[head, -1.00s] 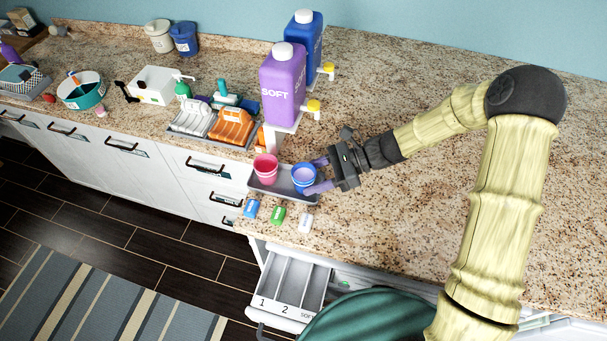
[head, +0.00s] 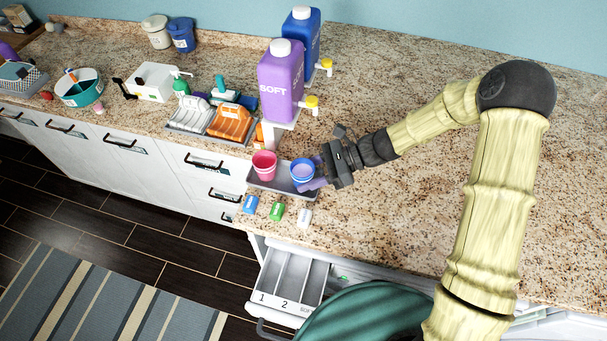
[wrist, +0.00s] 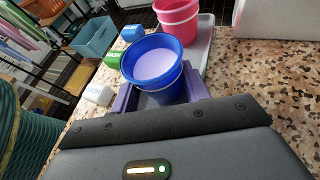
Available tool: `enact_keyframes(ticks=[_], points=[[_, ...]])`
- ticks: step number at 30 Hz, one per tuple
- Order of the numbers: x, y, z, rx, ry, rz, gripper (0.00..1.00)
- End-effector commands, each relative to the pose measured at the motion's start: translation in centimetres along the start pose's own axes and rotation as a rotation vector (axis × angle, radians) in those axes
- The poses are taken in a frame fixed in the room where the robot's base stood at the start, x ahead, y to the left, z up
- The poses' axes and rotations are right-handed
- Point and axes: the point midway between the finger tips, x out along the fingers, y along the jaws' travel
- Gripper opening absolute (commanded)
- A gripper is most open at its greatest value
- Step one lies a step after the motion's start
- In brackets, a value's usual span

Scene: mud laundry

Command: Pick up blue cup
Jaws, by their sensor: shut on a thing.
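The blue cup (head: 302,172) stands upright at the right end of a grey tray on the counter. In the wrist view the blue cup (wrist: 152,62) has a pale lilac inside, and its lower part sits between purple fingers. My gripper (head: 312,174) reaches in from the right and is shut on the cup, with a finger on either side. In the wrist view my gripper (wrist: 160,98) hides part of the cup's base. I cannot tell whether the cup has left the tray.
A pink cup (head: 264,165) stands left of the blue cup on the grey tray (head: 268,187). Small blue, green and white blocks (head: 277,210) lie in front. A purple SOFT dispenser (head: 281,80) stands behind. An open drawer (head: 290,280) is below. The counter on the right is clear.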

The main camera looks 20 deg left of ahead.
Motion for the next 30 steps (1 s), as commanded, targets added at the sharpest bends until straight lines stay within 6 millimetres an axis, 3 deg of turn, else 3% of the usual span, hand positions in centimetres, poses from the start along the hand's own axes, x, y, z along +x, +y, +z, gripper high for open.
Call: enact_keyframes(ticks=[8, 22, 30], points=[[-0.5, 0.0, 1.0, -0.003, 0.001, -0.001, 0.21], [-3.3, 0.6, 7.8, -0.005, 0.002, -0.002, 0.21], [-3.9, 0.7, 9.2, 0.001, 0.000, 0.000, 0.21]])
